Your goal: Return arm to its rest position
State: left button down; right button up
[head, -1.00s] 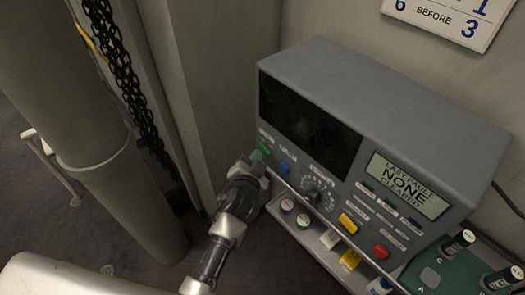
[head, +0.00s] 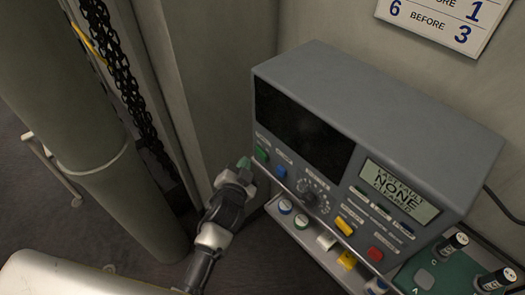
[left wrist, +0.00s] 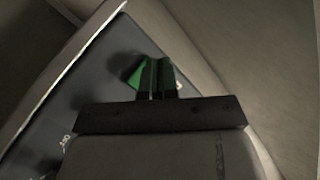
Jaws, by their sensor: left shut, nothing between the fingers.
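My left gripper (head: 244,164) is shut and empty, just left of the grey console (head: 380,110) in the head view. Its fingertips are a little apart from the green button (head: 262,153) at the console's left front edge. In the left wrist view the shut fingers (left wrist: 156,78) point at the console's dark front panel (left wrist: 95,85), and the green button (left wrist: 132,76) shows partly behind them. My left arm (head: 215,232) comes up from the bottom of the head view. My right gripper is not in view.
A thick grey pillar (head: 75,95) and a black chain (head: 103,50) stand at the left. A shelf with several small items (head: 326,241) runs below the console. A green block with black cylinders (head: 430,274) is at lower right. A wall sign (head: 440,18) hangs above.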

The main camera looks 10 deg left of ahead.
pick_arm(q)
jog(key=shift+s+a+f, duration=0.1)
jog(key=shift+s+a, duration=0.6)
jog(key=shift+a, duration=0.1)
jog(key=shift+f, duration=0.1)
